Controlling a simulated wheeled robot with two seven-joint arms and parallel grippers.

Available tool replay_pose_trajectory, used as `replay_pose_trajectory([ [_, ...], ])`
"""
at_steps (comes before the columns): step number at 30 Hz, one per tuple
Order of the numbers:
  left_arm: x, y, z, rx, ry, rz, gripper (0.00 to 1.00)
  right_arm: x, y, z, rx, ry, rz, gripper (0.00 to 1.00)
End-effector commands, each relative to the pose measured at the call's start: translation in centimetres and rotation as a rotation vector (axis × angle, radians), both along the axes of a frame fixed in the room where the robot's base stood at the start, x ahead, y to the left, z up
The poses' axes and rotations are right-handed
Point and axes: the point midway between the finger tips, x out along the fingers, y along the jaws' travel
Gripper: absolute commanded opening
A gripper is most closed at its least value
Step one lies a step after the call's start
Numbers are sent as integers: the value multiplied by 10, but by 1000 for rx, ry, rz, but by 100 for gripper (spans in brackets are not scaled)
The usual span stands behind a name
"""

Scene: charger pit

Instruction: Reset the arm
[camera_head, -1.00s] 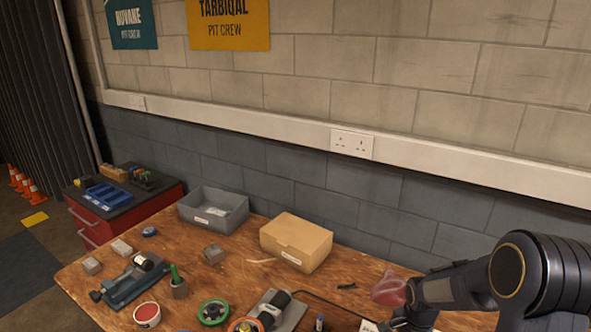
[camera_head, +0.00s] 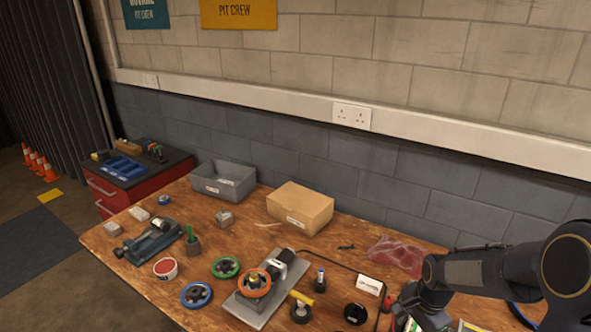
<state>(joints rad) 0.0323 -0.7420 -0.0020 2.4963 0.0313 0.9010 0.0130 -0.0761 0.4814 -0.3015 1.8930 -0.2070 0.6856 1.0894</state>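My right arm comes in from the right edge and bends down over the right end of the wooden workbench (camera_head: 150,268). Its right gripper (camera_head: 408,318) is low at the bottom edge of the view, beside a small white card (camera_head: 369,285). Its fingers are dark and partly cut off, so I cannot tell whether they are open or hold anything. My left arm and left gripper are not in view.
A red cabinet (camera_head: 128,187) stands at the left.

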Motion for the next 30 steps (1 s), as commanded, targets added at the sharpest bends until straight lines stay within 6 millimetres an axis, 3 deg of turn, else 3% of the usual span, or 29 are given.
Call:
replay_pose_trajectory([
  [11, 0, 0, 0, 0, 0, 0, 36, -50, 14, 82, 98, -164, 235, 45],
  [18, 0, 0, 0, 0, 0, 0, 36, -126, 37, 143, 104, -384, 557, 45],
  [24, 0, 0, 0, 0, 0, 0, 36, -180, 56, 159, 33, -533, 802, 45],
  [30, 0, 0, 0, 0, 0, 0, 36, -203, 66, 159, -19, -593, 919, 45],
])
